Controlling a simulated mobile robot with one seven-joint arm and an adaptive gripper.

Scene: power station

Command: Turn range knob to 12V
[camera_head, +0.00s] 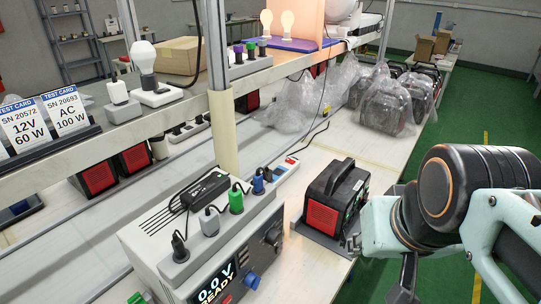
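A pale tester box with a display reading "0.0 V READY" (213,285) stands at the bottom centre. Its right-hand panel carries a blue knob (250,280) and a dark round knob (273,235). I cannot tell from the labels which one is the range knob, and its setting is too small to read. My gripper (380,268) is at the right, beside the black and red power station (335,200) and apart from the tester panel. Its dark fingers appear spread, with nothing visible between them.
Coloured plugs, including a green one (236,198), stand on the tester's top, with a black adapter (205,190) behind. Test cards (68,108) and bulbs are on the shelf. Bagged units (385,103) sit farther back. Green floor is open at right.

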